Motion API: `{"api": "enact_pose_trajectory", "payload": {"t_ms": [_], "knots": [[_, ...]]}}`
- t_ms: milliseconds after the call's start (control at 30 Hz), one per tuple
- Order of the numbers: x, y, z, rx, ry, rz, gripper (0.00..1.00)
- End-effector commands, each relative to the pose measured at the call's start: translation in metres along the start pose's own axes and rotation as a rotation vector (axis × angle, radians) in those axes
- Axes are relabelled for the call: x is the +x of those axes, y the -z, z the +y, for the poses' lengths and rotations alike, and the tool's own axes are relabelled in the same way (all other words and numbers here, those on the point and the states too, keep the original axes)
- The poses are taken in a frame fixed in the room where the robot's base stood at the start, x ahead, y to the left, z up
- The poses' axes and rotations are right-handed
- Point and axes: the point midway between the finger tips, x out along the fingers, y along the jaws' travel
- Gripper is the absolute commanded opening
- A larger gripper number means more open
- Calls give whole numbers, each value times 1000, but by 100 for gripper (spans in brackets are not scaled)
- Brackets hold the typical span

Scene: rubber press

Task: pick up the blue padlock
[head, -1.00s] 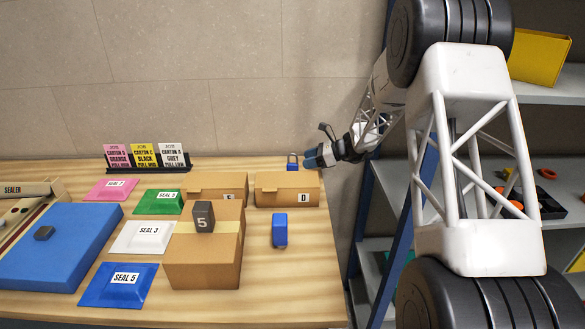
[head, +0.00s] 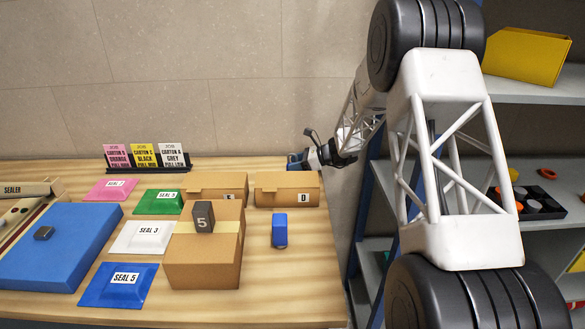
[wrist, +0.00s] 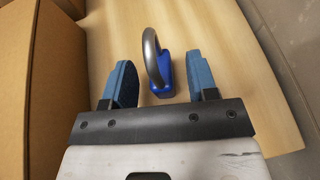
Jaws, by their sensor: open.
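The blue padlock (wrist: 166,80) with a grey metal shackle stands on the wooden table behind carton D. In the wrist view it lies between the two blue fingers of my open gripper (wrist: 162,82), with a gap on each side, and no contact shows. In the head view my gripper (head: 300,160) is low at the back right of the table, and it mostly hides the padlock there.
Carton D (head: 285,190) stands just in front of my gripper; its brown side (wrist: 55,100) fills the left of the wrist view. A blue block (head: 279,230) and the carton with block 5 (head: 215,265) stand nearer. A shelf (head: 540,95) is at right.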

Motion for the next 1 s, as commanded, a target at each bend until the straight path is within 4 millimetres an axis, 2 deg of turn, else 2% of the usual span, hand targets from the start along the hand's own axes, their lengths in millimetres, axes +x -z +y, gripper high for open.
{"api": "enact_pose_trajectory", "payload": {"t_ms": [200,733,1000], "knots": [[13,0,0,0,0,0,53],[13,0,0,-1,0,0,53],[13,0,0,-1,0,0,13]]}}
